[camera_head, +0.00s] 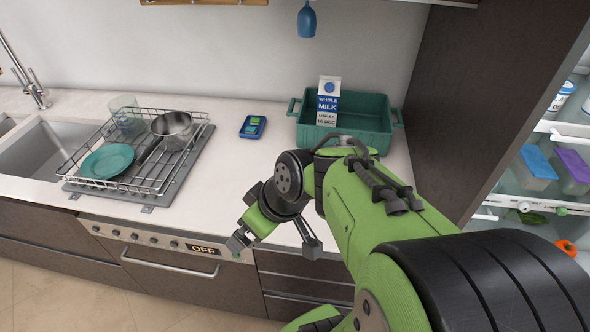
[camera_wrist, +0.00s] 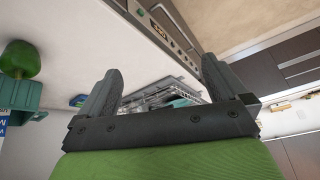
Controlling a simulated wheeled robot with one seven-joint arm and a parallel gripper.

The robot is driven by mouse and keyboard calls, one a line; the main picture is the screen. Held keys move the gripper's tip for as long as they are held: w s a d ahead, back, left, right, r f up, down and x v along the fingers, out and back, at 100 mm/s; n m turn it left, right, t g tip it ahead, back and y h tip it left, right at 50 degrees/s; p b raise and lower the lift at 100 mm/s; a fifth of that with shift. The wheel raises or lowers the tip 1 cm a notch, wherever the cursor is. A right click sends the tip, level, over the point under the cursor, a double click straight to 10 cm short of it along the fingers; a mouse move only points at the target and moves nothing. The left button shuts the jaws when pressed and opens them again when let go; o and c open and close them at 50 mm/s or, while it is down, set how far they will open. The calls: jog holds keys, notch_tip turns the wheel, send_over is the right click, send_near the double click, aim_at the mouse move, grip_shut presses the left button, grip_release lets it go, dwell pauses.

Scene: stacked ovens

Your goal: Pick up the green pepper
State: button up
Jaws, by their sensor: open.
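A rounded green thing that looks like the green pepper (camera_wrist: 20,60) shows at the left edge of the wrist view, beside the teal crate (camera_wrist: 22,95). In the head view my arm hides the counter in front of the crate, and I cannot see this pepper there. My gripper (camera_head: 274,246) is open and empty, around the counter's front edge, left of the crate. Its two fingers are spread in the wrist view (camera_wrist: 160,65), with nothing between them; the pepper is well off to their left.
The teal crate (camera_head: 372,108) holds a milk carton (camera_head: 327,103). A dish rack (camera_head: 150,165) with a pan and plate stands left. A small blue box (camera_head: 253,127) lies between. Right, shelves hold a dark green item (camera_head: 532,217) and an orange-red pepper (camera_head: 566,248).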

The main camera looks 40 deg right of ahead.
jog(key=w+d+f+m+t, duration=0.1)
jog(key=w+d+f+t, duration=0.1)
jog(key=d, duration=0.4)
jog(key=w+d+f+t, duration=0.1)
jog(key=d+f, duration=0.1)
jog(key=d, duration=0.4)
jog(key=s+d+f+m+t+h, duration=0.1)
jog(key=s+d+t+h, duration=0.1)
jog(key=d, duration=0.5)
jog(key=s+d+f+m+t+h, duration=0.1)
jog(key=s+d+f+m+t, duration=0.15)
jog(key=d, duration=0.35)
jog(key=shift+n+g, duration=0.35)
jog(key=shift+n, duration=0.1)
jog(key=x, duration=0.5)
jog(key=p+x, duration=0.1)
jog(key=x, duration=0.4)
jog(key=p+x, duration=0.1)
jog(key=x, duration=0.4)
jog(key=shift+w+d+r, duration=0.25)
jog(key=shift+w+d, duration=0.05)
jog(key=shift+w, duration=0.05)
jog(key=shift+s, duration=0.1)
jog(key=shift+c, duration=0.8)
jog(key=c, duration=0.9)
